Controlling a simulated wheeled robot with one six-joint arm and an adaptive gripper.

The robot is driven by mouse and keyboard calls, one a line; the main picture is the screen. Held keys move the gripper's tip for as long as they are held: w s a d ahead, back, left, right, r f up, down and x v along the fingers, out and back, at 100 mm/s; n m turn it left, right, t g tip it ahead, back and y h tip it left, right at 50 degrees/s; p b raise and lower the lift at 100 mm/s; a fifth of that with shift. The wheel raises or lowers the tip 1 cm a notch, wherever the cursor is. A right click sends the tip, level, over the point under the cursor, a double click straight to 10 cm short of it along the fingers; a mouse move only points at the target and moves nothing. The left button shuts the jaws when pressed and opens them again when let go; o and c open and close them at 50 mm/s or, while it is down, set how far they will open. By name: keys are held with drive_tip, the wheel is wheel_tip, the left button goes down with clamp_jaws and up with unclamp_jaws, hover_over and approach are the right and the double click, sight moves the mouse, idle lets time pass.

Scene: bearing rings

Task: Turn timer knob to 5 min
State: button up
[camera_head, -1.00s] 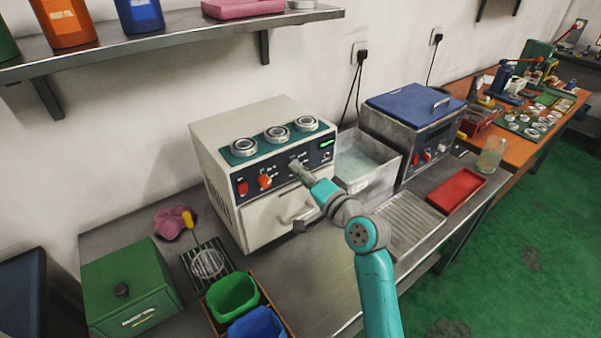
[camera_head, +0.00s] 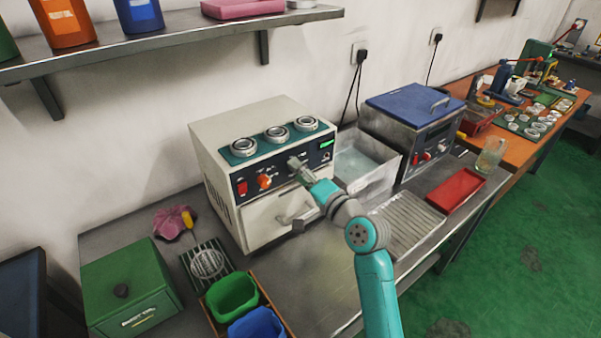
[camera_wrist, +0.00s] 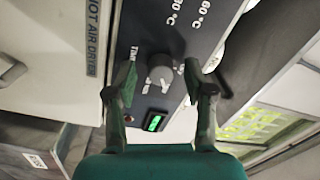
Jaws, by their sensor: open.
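The hot air dryer (camera_head: 225,130) is a cream box with a dark control panel on its front. In the wrist view, the round grey timer knob (camera_wrist: 160,68) sits on the panel beside a partly covered label starting "TIM". My gripper (camera_wrist: 160,84) is open, with one finger on each side of the knob; I cannot tell whether either finger touches it. A lit green display (camera_wrist: 155,123) is close to the knob. In the head view, my gripper (camera_head: 298,168) is at the panel and hides the timer knob. The pointer's setting is not readable.
An orange knob (camera_head: 265,182) and a red switch (camera_head: 242,188) are left of my gripper on the panel. Bearing rings (camera_head: 277,133) stand on top of the dryer. A clear-walled bath (camera_head: 365,165) and a blue-lidded unit (camera_head: 410,105) stand close on the right.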

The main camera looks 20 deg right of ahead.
drive_tip(key=shift+s, duration=0.1)
drive_tip(key=v, duration=1.1)
drive_tip(key=shift+s+d, duration=0.2)
drive_tip(key=shift+s, duration=0.15)
